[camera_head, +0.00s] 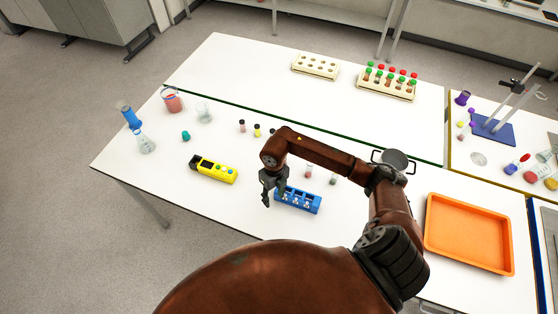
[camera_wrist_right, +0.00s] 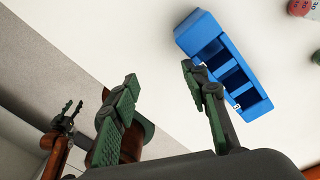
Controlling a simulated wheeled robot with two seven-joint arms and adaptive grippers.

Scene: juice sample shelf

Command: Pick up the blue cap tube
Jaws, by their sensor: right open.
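My right gripper (camera_head: 273,198) is open and empty, just left of a small blue rack (camera_head: 298,200) on the white table. No blue cap tube can be identified for sure. My left gripper (camera_wrist_right: 70,112) shows small at the left of the wrist view, fingers apart; it is outside the head view.
Beakers and a flask (camera_head: 145,143) stand at the far left. An orange tray (camera_head: 468,232) is at right. A cream rack (camera_head: 387,84) holds red- and green-capped tubes; another cream rack (camera_head: 316,66) looks empty. Small capped vials (camera_head: 257,131) stand behind my arm.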

